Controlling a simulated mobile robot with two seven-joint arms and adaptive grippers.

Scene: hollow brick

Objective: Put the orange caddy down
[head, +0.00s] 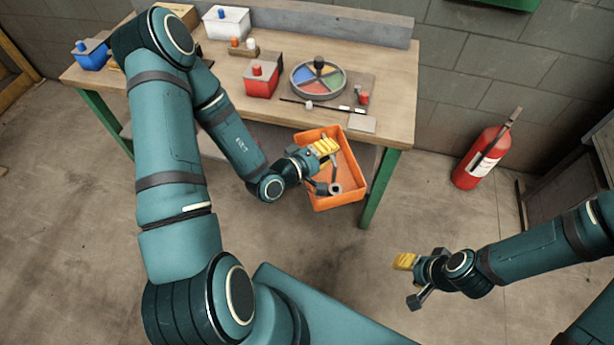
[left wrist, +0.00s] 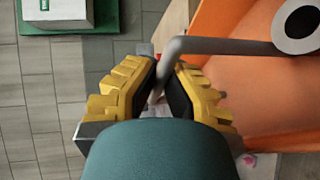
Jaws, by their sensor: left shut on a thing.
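The orange caddy (head: 338,203) is an open box, hanging tilted at the front right edge of the workbench in the head view. Its orange wall fills the right of the left wrist view (left wrist: 235,85). My left gripper (head: 324,149) is over the caddy's inside. In the left wrist view its yellow fingers (left wrist: 163,92) are shut on the caddy's bent grey handle (left wrist: 225,46). A grey ring-shaped part (left wrist: 299,20) shows beyond the handle. The caddy's underside is hidden. My right gripper (head: 404,262) is over the floor at the lower right, away from the caddy; its finger gap is unclear.
The wooden workbench (head: 405,110) carries a coloured round tray (head: 319,77), a red box (head: 261,80), a white box (head: 227,22) and a blue box (head: 91,55). A bare strip lies along its front. A red fire extinguisher (head: 482,160) stands by the wall. The floor (head: 330,260) is open.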

